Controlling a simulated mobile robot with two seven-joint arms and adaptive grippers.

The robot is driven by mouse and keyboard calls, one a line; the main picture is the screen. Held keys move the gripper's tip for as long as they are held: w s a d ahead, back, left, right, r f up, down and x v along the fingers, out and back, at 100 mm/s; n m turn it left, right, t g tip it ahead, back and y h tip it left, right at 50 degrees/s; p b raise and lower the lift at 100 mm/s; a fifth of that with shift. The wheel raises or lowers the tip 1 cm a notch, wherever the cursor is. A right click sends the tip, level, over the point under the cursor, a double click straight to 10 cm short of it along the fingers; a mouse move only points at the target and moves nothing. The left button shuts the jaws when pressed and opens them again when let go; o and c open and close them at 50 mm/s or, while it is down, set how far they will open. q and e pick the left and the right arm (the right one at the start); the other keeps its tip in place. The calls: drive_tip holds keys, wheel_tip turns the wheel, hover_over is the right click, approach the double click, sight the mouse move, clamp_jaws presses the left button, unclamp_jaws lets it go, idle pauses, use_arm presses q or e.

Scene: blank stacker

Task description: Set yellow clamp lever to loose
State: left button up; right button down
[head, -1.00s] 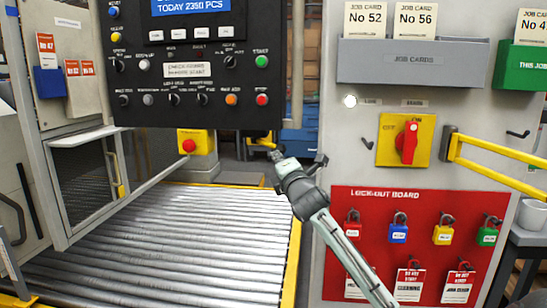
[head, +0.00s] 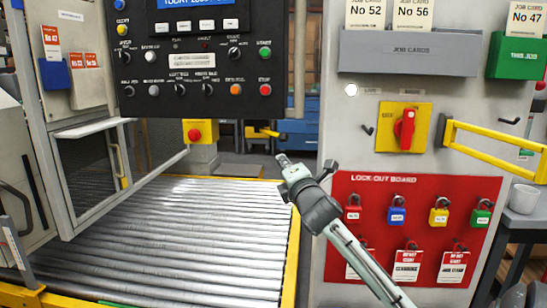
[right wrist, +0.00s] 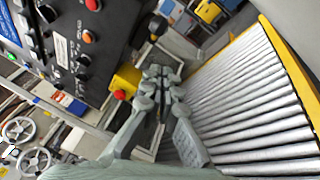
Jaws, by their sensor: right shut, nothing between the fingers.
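A yellow lever with a black knob (head: 264,133), which looks like the clamp lever, sticks out to the right behind the yellow box with a red button (head: 195,134) in the head view. It points roughly sideways; its setting marks cannot be read. My right gripper (head: 283,160) is below and slightly right of the knob, apart from it in the picture. In the right wrist view the gripper (right wrist: 160,76) is shut and empty, and a black knob (right wrist: 157,26) shows beyond its tips. My left gripper is not in view.
A black control panel (head: 190,60) hangs at upper left above a roller conveyor (head: 150,240) with yellow edges. At right, a grey cabinet carries a yellow plate with a red switch (head: 406,128), a yellow bar handle (head: 495,142) and a red lockout board (head: 415,185).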

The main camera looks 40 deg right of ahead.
drive_tip(key=s, duration=0.2)
drive_tip(key=s+a, duration=0.1)
drive_tip(key=s, duration=0.1)
drive_tip(key=shift+s, duration=0.1)
drive_tip(key=shift+f, duration=0.1)
drive_tip(key=s+a+f+m+g+y, duration=0.1)
drive_tip(key=s+a+f+m+g, duration=0.1)
drive_tip(key=f, duration=0.8)
drive_tip(key=s+a+f+m+g+y, duration=0.1)
drive_tip(key=a+f+m+g, duration=0.15)
drive_tip(key=f, duration=0.65)
drive_tip(key=s+a+f+m+g+y, duration=0.1)
drive_tip(key=s+a+f+m+g, duration=0.15)
drive_tip(key=f, duration=0.75)
drive_tip(key=s+a+f+m+g+y, duration=0.2)
drive_tip(key=s+a+f, duration=0.6)
drive_tip(key=f, duration=0.4)
drive_tip(key=s+a+f+m+g+y, duration=0.2)
drive_tip(key=s+a+f+m+g, duration=0.3)
drive_tip(key=s+a+f, duration=0.4)
wheel_tip(320, 180, down, 3)
drive_tip(key=shift+s+r+m, duration=0.1)
drive_tip(key=shift+s+m, duration=0.45)
drive_tip(key=shift+m, duration=0.15)
